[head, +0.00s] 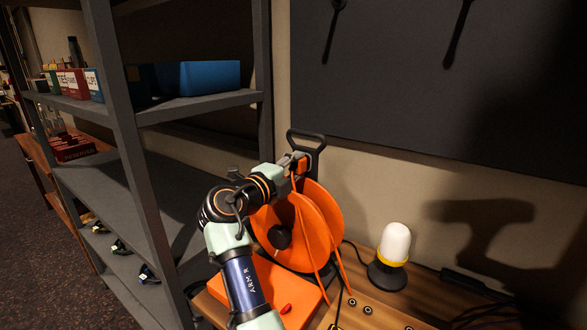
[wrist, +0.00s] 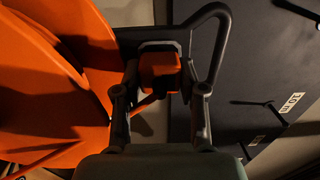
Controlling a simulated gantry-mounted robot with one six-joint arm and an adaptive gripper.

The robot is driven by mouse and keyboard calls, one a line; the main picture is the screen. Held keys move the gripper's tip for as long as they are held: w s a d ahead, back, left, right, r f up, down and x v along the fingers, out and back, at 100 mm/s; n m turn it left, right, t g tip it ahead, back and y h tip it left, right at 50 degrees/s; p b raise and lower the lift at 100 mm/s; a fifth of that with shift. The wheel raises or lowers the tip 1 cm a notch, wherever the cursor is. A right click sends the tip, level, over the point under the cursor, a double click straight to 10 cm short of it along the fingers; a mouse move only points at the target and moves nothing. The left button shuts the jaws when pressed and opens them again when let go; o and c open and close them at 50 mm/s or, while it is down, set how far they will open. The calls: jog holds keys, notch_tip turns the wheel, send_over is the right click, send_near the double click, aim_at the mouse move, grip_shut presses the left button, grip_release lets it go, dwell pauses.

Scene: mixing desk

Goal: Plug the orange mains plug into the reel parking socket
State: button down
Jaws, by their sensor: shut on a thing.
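The orange mains plug (wrist: 158,73) sits between the two fingers of my gripper (wrist: 161,85) in the wrist view. In the head view the plug (head: 301,167) shows small at the top of the orange cable reel (head: 327,222), below its dark handle (head: 306,135). My gripper (head: 295,161) is shut on the plug there. A grey block (wrist: 160,46) lies right at the plug's far end in the wrist view; it may be the reel parking socket. I cannot tell whether the plug's pins are inside it. The reel (wrist: 45,70) fills the left of the wrist view.
A white lamp with a yellow ring (head: 396,243) stands right of the reel on the wooden desk (head: 385,318). A grey shelf rack (head: 128,130) with a blue bin (head: 208,78) stands at left. A dark wall panel (head: 430,90) is behind.

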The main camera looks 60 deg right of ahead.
jog(key=shift+d, duration=0.25)
jog(key=c, duration=0.6)
grip_release()
jog(key=shift+c, duration=0.2)
jog(key=shift+o, duration=0.3)
jog(key=shift+w, duration=0.1)
jog(key=shift+f, duration=0.3)
jog(key=a, duration=1.2)
jog(key=shift+r, duration=0.4)
